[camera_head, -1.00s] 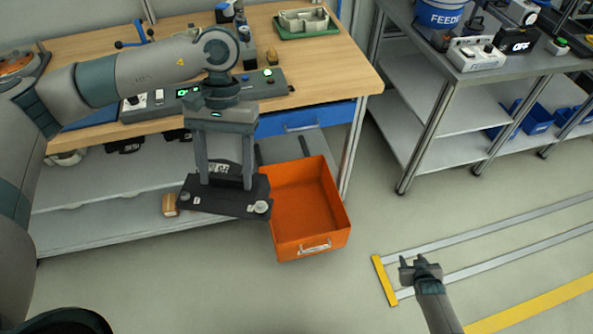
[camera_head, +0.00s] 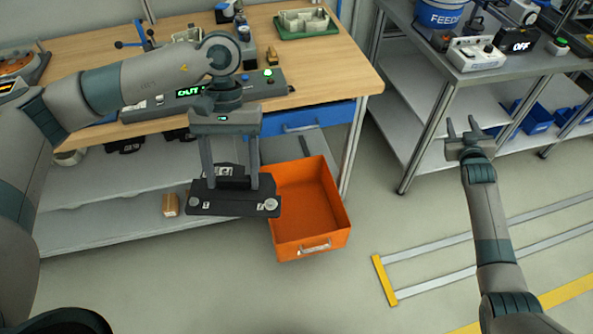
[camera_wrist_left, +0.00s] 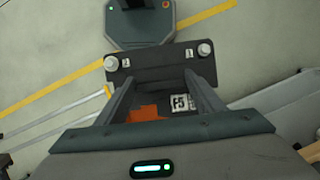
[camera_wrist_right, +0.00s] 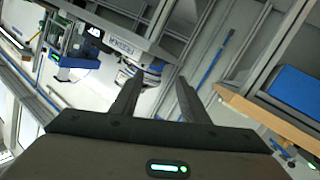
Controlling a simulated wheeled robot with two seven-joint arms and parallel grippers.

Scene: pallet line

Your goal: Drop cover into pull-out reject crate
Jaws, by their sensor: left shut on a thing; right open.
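The cover is a dark flat plate (camera_head: 234,206) with a round light knob near each end. My left gripper (camera_head: 232,181) is shut on it, pointing down, and holds it in the air. In the left wrist view the cover (camera_wrist_left: 150,62) lies across the fingertips. The orange reject crate (camera_head: 308,235) is pulled out below the bench, empty inside as far as I see. The cover overlaps the crate's left edge in the head view; most of it is left of the crate. My right gripper (camera_head: 462,130) is open and empty, well to the right.
The wooden bench (camera_head: 330,75) with a control box (camera_head: 262,80) stands behind the crate. A blue drawer (camera_head: 305,118) sits under its top. A small tan block (camera_head: 170,204) lies on the lower shelf. A metal table (camera_head: 480,80) stands right.

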